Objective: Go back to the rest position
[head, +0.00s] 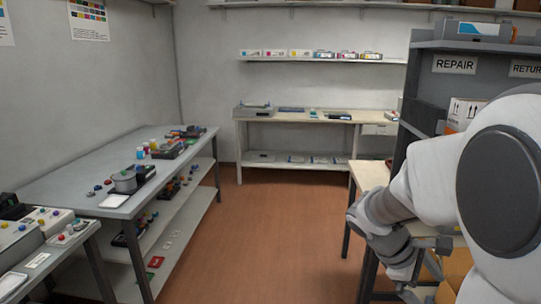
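My arm fills the right side of the head view, with its white and grey links in front of the shelf and the small table. My gripper (424,281) is at the lower right, pointing down. It is partly cut by angle and small, so I cannot tell whether its fingers are apart or hold anything. No toner cartridge is clearly seen at the gripper.
A long grey table (68,187) with coloured parts stands at the left. A wooden bench (268,117) is at the back. A light wooden table (369,172) and a grey shelf with a REPAIR sign (454,65) are at the right. The brown floor (272,225) between is clear.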

